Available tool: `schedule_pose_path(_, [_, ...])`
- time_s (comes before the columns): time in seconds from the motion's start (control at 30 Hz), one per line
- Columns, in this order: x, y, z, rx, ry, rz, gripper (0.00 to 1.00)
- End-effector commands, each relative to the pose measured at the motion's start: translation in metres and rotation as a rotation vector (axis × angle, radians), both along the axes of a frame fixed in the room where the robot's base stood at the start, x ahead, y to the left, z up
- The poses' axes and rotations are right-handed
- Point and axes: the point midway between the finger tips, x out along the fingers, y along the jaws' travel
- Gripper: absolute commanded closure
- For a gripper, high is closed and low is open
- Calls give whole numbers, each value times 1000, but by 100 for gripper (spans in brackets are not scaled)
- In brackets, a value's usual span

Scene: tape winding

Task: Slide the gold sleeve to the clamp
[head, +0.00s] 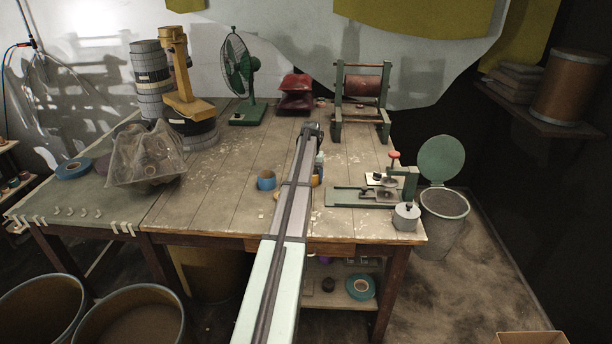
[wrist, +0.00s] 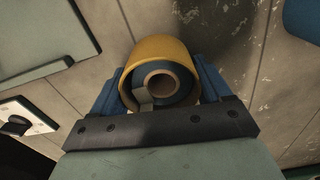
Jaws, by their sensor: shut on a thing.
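The gold sleeve (wrist: 155,48) is a short ring with a dark blue layer and a tan core inside it. My gripper (wrist: 159,82) is shut on it, with one blue finger on each side. In the head view the sleeve (head: 316,181) shows only partly beside my arm, which hides most of the gripper. What looks like the clamp (head: 410,183) is a green fixture with a red knob, at the right front of the table, to the right of the sleeve. Part of a green plate (wrist: 40,35) shows at the left of the wrist view.
A blue and tan tape roll (head: 266,181) lies on the table left of my arm. A grey metal weight (head: 406,216) stands at the front right corner. A roller stand (head: 362,100) and a green fan (head: 240,85) stand at the back. The table is bare between arm and fixture.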

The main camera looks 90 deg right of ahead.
Motion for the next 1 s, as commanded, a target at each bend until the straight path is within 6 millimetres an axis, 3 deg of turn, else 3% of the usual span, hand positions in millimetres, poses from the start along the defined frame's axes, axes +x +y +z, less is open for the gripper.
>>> schedule_pose_path(0.47, [-5, 2, 0, 0, 0, 0, 51])
schedule_pose_path(0.5, [-5, 2, 0, 0, 0, 0, 21])
schedule_pose_path(0.7, [-5, 2, 0, 0, 0, 0, 2])
schedule_pose_path(1.0, [-5, 2, 2, 0, 0, 0, 0])
